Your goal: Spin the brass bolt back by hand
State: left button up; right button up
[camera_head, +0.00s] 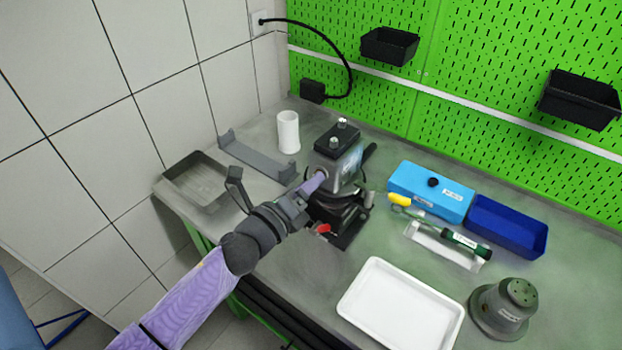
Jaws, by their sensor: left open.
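My right gripper is not in view.
A white tray (383,318) lies at the front, with a grey-green motor-like part (503,310) to its right. A light-blue box (450,197), a dark-blue bin (507,228) and a green-handled tool (462,243) lie right of the pump. A white cup (288,132) and metal tray (194,182) stand left.

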pick_arm(q)
jog(key=shift+x, duration=0.8)
grip_shut()
jog(key=shift+n+p, duration=2)
jog(key=shift+n, duration=8.2)
